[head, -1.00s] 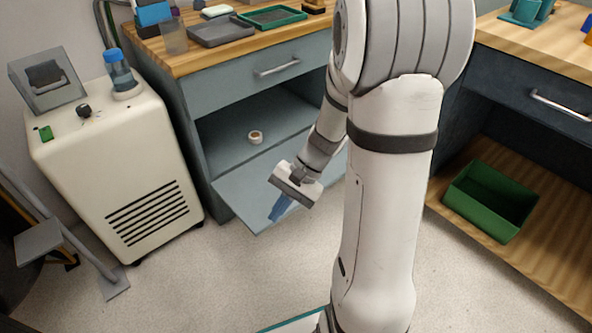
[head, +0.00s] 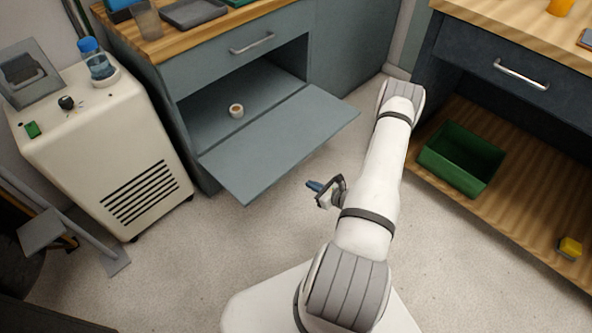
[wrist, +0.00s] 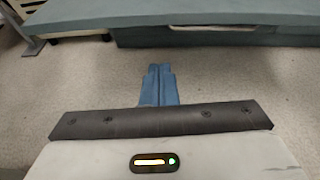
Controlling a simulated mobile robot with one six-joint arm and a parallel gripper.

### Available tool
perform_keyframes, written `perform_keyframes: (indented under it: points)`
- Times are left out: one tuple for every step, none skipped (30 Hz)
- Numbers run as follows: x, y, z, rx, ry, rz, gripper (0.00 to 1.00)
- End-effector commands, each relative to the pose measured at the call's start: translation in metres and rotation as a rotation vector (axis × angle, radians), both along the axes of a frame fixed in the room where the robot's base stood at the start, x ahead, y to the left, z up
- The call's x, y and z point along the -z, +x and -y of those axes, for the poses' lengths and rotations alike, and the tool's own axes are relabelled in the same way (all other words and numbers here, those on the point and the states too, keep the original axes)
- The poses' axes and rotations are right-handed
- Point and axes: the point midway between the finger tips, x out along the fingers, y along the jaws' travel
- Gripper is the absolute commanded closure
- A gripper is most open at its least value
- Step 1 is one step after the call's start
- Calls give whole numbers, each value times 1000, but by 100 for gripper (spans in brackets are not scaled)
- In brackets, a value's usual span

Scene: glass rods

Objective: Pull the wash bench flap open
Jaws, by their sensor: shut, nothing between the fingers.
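The wash bench (head: 276,37) is a blue-grey cabinet with a wooden top at the upper left of the head view. Its flap (head: 280,142) is folded down and out, about level, leaving the compartment behind it open. The flap's edge also shows across the top of the wrist view (wrist: 215,30). My gripper (head: 314,186) is in front of the flap and to its right, low over the floor and apart from it. In the wrist view its blue fingers (wrist: 159,84) are together, with nothing between them.
A small ring-shaped roll (head: 236,111) sits inside the open compartment. A cream machine (head: 100,150) stands left of the bench. A dark bench with a green bin (head: 460,158) on its lower shelf stands at the right. The floor in front of the flap is clear.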

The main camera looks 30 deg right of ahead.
Motion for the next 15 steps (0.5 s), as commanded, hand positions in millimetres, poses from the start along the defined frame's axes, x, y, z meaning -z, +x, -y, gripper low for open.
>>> perform_keyframes:
  points:
    - [6,-4,3,31,7,-10,100]
    - [9,-6,5,43,8,-14,100]
    - [13,-6,7,57,9,-16,100]
    - [15,-6,7,63,10,-18,100]
    - [17,-5,7,66,10,-19,100]
    - [19,-3,6,67,10,-19,100]
    - [20,0,5,67,10,-19,100]
    - [22,3,4,67,10,-19,100]
    - [24,8,1,65,9,-19,100]
    - [26,13,-1,64,9,-18,100]
    - [29,18,-2,64,9,-18,100]
    - [32,25,-5,61,8,-18,100]
    - [35,31,-7,62,9,-18,100]
    - [37,37,-10,62,9,-18,100]
    - [40,45,-13,61,7,-17,100]
